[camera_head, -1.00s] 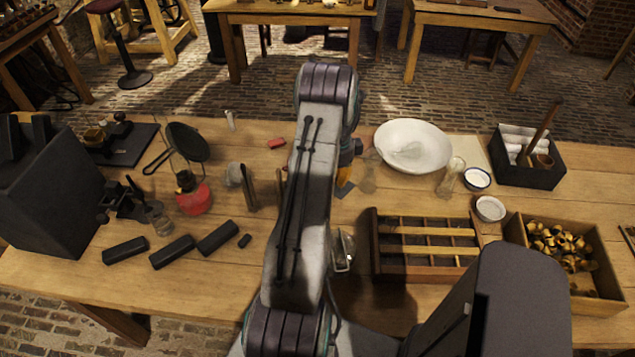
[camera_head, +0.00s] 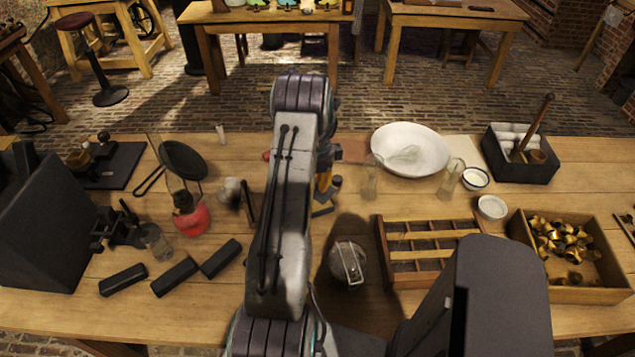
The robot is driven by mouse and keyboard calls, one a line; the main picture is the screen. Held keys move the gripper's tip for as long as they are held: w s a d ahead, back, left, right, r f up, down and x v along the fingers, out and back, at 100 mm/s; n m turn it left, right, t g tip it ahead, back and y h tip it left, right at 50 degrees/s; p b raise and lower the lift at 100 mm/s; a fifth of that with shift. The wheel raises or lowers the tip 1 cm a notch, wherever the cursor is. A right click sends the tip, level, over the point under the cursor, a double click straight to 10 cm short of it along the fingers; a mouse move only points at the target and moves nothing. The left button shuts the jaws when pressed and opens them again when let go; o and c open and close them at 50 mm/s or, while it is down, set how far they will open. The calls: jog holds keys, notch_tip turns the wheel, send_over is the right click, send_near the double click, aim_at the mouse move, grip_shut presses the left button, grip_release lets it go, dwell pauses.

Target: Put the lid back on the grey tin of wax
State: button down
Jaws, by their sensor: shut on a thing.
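My gripper (camera_head: 324,194) shows only in part beyond the right side of my arm, over the middle of the table. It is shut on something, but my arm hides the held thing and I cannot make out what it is. A small pale grey vessel (camera_head: 230,190) stands left of my arm, possibly the grey tin; its top is too small to read. No lid can be told apart clearly.
A clip-top glass jar (camera_head: 348,264) stands right of my arm, beside a wooden divided rack (camera_head: 432,226). A white bowl (camera_head: 410,150) and a glass are behind. Black blocks (camera_head: 175,277), a red flask (camera_head: 192,220) and a dark round pan (camera_head: 183,160) are left.

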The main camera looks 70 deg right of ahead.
jog(key=shift+f+b, duration=1.55)
jog(key=shift+f, duration=1.05)
jog(key=shift+r+b, duration=0.1)
jog(key=shift+b, duration=0.35)
jog(key=shift+f+b, duration=0.2)
jog(key=shift+b, duration=0.35)
dwell(1.1)
dwell(0.5)
jog(key=c, duration=0.7)
grip_release()
jog(key=shift+o, duration=0.2)
jog(key=shift+r, duration=0.2)
jog(key=shift+r+p, duration=1.8)
jog(key=shift+r, duration=1.55)
